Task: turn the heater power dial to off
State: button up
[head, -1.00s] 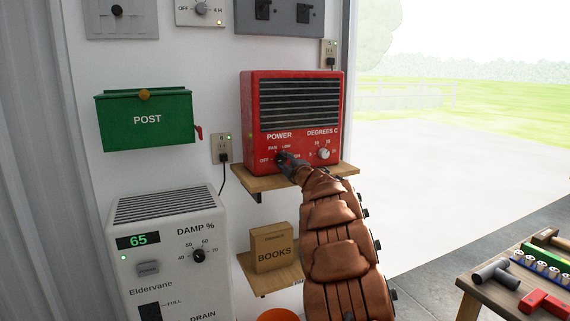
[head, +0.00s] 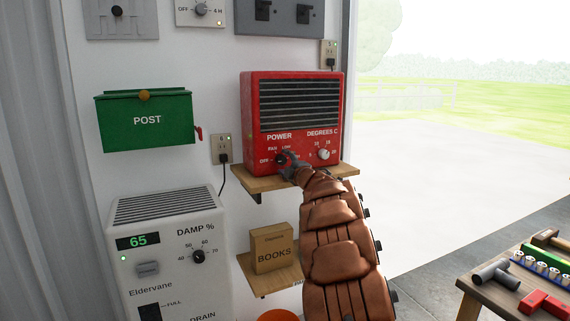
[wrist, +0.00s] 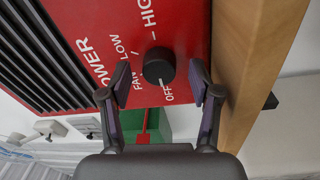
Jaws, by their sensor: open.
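The red heater (head: 292,115) stands on a wooden wall shelf. Its black power dial (head: 281,159) is at the lower left of its front, partly hidden by my gripper (head: 288,162) in the head view. In the wrist view the dial (wrist: 158,66) shows clearly, with a pale mark on its edge towards the OFF label (wrist: 172,92). My gripper (wrist: 160,78) is open, one finger on each side of the dial, with gaps between the fingers and the dial. The wrist view shows nothing held.
The white degrees dial (head: 323,154) is right of the power dial. The shelf (head: 258,183) edge lies just below my gripper. A green post box (head: 146,120) hangs to the left, and a dehumidifier (head: 165,250) stands below it. A tool table (head: 500,290) is at the lower right.

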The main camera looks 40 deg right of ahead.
jog(key=v, duration=1.1)
jog(key=shift+s+a, duration=0.1)
dwell(0.5)
